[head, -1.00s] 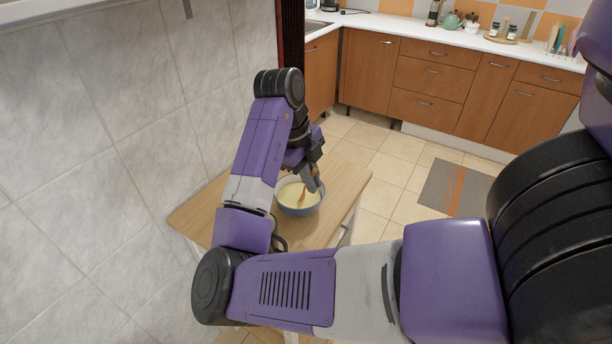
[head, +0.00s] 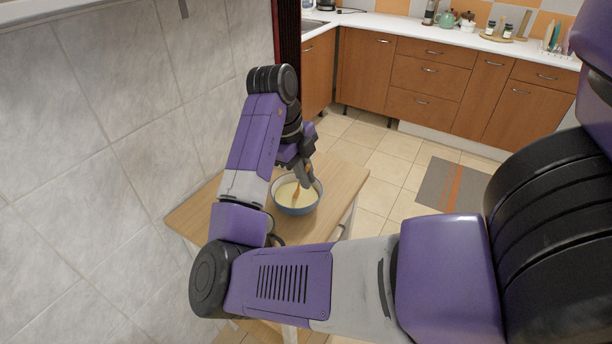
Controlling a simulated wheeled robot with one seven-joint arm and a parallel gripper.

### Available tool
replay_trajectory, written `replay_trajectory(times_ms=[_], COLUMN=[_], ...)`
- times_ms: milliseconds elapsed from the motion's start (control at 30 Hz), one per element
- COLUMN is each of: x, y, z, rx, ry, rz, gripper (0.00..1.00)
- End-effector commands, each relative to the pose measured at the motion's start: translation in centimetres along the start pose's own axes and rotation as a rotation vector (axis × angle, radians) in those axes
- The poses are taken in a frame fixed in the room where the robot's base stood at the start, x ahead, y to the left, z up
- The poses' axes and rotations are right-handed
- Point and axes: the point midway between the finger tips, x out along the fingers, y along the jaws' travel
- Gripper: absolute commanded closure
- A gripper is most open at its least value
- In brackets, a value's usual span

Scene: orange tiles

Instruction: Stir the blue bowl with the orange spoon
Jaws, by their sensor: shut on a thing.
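The blue bowl (head: 297,209) stands on a small wooden table (head: 342,180) and holds a pale yellow content. My gripper (head: 306,178) is above the bowl's back part, fingers pointing down. It is shut on the orange spoon (head: 296,193), whose lower end is in the pale content, tilted. The spoon's upper part is hidden by the fingers. My arm covers the left part of the table.
A tiled wall (head: 90,150) runs close along the left of the table. Wooden cabinets (head: 430,80) with a white counter stand at the back. A grey mat with an orange stripe (head: 452,187) lies on the open tiled floor to the right.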

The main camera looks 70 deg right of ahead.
Motion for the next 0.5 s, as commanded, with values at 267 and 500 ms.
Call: replay_trajectory(times_ms=[267,500], x=[-1.9,-3.5], y=[0.0,0.0], z=[-1.1,-1.9], rx=[0.001,0.000], ry=[0.000,0.000], rz=[0.000,0.000], gripper=[1.00,1.00])
